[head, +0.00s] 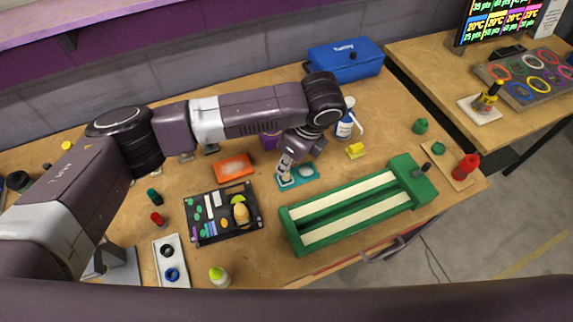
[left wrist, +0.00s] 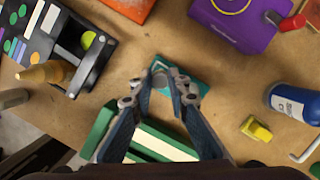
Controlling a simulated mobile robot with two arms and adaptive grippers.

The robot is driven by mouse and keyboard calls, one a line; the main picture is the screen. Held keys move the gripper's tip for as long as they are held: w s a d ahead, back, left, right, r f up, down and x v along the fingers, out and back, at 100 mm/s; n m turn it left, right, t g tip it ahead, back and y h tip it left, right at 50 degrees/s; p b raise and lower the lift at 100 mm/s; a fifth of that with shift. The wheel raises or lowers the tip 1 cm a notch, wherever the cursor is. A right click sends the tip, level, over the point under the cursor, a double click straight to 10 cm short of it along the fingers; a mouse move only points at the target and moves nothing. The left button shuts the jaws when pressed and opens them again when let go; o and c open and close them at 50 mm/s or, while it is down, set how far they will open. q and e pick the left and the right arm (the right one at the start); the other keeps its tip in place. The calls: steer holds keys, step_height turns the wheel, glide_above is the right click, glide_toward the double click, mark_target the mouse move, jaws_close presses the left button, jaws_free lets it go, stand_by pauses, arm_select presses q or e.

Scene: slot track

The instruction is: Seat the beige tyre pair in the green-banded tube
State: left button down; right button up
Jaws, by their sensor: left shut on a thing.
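My left gripper (head: 284,181) is low over a small teal mat (head: 305,176) in the middle of the bench. In the left wrist view its fingertips (left wrist: 160,78) are close together on a small pale thing (left wrist: 158,68), mostly hidden between them. I cannot tell whether this is the beige tyre pair. The teal mat also shows there (left wrist: 193,70), beside and behind the fingertips. I cannot make out a green-banded tube for certain. A white plate (head: 163,239) at the front left bears a black ring (head: 167,250) and a blue ring (head: 172,275). My right gripper is not in view.
A black tray (head: 206,240) of small parts lies left of the gripper, with an orange dish (head: 233,168) behind it. A long green track fixture (head: 295,238) lies at the front right. A blue and white bottle (head: 345,128) and yellow block (head: 356,150) stand behind right.

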arm_select(q)
step_height(320, 180, up, 19)
steer(key=b, duration=0.2)
steer(key=s+a+f+n+g+h, duration=0.1)
steer(key=s+a+f+n, duration=0.3)
steer(key=a+n, duration=0.5)
steer(key=s+a+f+n+g+h, duration=0.1)
steer(key=s+a+f+n+g, duration=0.2)
steer(key=s+a+n, duration=0.4)
steer(key=shift+s+a+f+n+g, duration=0.45)
steer(key=shift+a+n, duration=1.2)
steer(key=shift+n, duration=2.75)
